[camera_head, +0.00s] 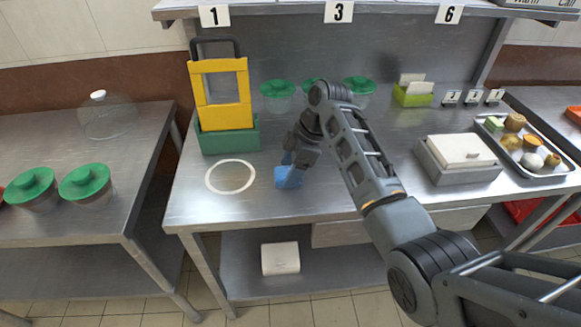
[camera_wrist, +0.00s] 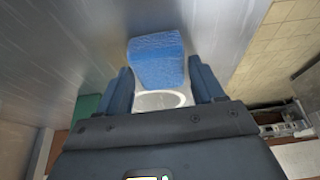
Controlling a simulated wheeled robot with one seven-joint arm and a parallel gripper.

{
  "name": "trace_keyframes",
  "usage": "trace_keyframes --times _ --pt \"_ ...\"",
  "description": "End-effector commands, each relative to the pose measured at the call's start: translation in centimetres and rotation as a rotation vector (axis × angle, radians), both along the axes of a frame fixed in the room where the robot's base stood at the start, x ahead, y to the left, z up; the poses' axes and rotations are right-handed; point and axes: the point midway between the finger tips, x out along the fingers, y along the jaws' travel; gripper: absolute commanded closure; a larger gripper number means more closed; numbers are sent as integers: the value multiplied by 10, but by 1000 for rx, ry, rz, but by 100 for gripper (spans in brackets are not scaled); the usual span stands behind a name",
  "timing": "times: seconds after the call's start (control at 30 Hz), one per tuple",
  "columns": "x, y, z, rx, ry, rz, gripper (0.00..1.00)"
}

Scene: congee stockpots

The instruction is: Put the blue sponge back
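The blue sponge (camera_head: 288,178) is at the steel table's front left, just right of a white ring (camera_head: 210,187). My gripper (camera_head: 288,160) is right above it, pointing down. In the wrist view the sponge (camera_wrist: 157,62) lies between and just past the fingertips of my gripper (camera_wrist: 161,72). The fingers are spread about as wide as the sponge, with a thin gap at the right one. I cannot tell whether the sponge touches the table. The ring (camera_wrist: 160,101) also shows between the fingers.
A green tray (camera_head: 230,138) with a yellow frame stands behind the ring. Green-lidded pots (camera_head: 278,89) stand at the back. A grey box with a white lid (camera_head: 460,150) and a food tray (camera_head: 540,170) are at the right. The table's front edge is close.

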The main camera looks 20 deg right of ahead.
Motion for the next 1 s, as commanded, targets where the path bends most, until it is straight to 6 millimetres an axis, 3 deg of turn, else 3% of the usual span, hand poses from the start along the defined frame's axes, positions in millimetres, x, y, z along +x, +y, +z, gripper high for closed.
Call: trace_keyframes --times 0.13,0.5,1.0 --pt "0 0 0 0 0 0 18" --pt "0 -2 8 0 -3 -1 17" --pt "-10 -36 92 -1 -4 -1 17"
